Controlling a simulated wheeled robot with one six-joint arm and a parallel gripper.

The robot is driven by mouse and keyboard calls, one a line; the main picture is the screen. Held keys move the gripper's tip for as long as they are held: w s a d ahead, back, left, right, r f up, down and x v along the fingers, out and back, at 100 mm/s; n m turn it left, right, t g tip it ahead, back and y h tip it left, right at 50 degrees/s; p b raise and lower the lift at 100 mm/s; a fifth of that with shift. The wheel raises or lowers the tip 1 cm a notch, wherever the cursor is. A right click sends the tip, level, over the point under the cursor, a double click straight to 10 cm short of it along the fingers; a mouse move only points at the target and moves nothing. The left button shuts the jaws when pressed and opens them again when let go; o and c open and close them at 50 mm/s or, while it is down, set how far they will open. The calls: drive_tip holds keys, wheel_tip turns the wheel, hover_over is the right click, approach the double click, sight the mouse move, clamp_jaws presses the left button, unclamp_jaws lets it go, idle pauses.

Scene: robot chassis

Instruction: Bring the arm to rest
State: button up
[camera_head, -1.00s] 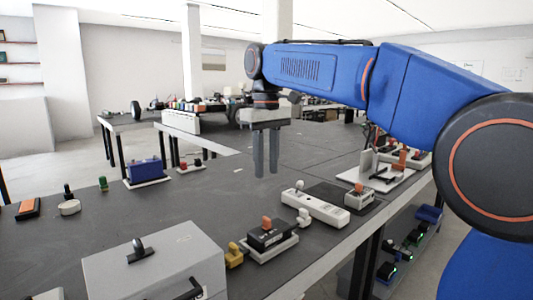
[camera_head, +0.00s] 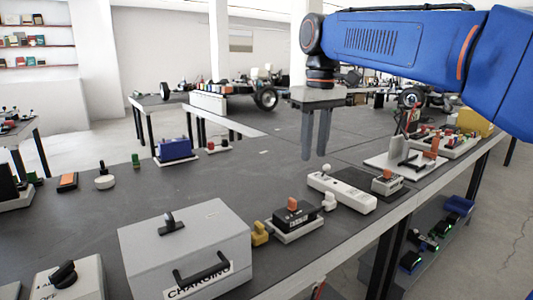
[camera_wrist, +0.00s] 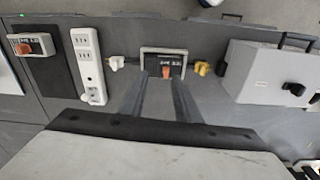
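My blue arm (camera_head: 385,42) reaches in from the right and bends down at the wrist over the dark worktable (camera_head: 235,180). My gripper (camera_head: 314,157) points straight down, with a gap between its two grey fingers and nothing held. It hangs apart from the table top, behind the white power strip as the head camera sees it. In the wrist view, the fingers of my gripper (camera_wrist: 160,82) are apart, and a small black device with an orange switch (camera_wrist: 166,71) shows past and between the tips.
A grey charging box (camera_head: 190,235) stands at the front. The white power strip (camera_head: 342,192), a yellow plug (camera_head: 259,233) and the orange-switch device (camera_head: 296,212) lie near the table edge. A blue block (camera_head: 175,149) stands farther left. The table middle is mostly bare.

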drive_tip(key=s+d+f+m+t, duration=0.1)
drive_tip(key=s+d+f+m, duration=0.1)
drive_tip(key=s+d+f, duration=0.3)
drive_tip(key=s+d+f+m+t, duration=0.1)
drive_tip(key=s+d+f, duration=0.4)
drive_tip(key=s+f, duration=0.6)
drive_tip(key=s+d+f+m+t, duration=0.2)
drive_tip(key=s+d+f, duration=0.3)
drive_tip(key=s+f, duration=0.3)
wheel_tip(320, 180, down, 4)
drive_tip(key=shift+s+d+r+m, duration=0.1)
drive_tip(key=shift+s+d+m, duration=0.15)
drive_tip(key=shift+s+m, duration=0.15)
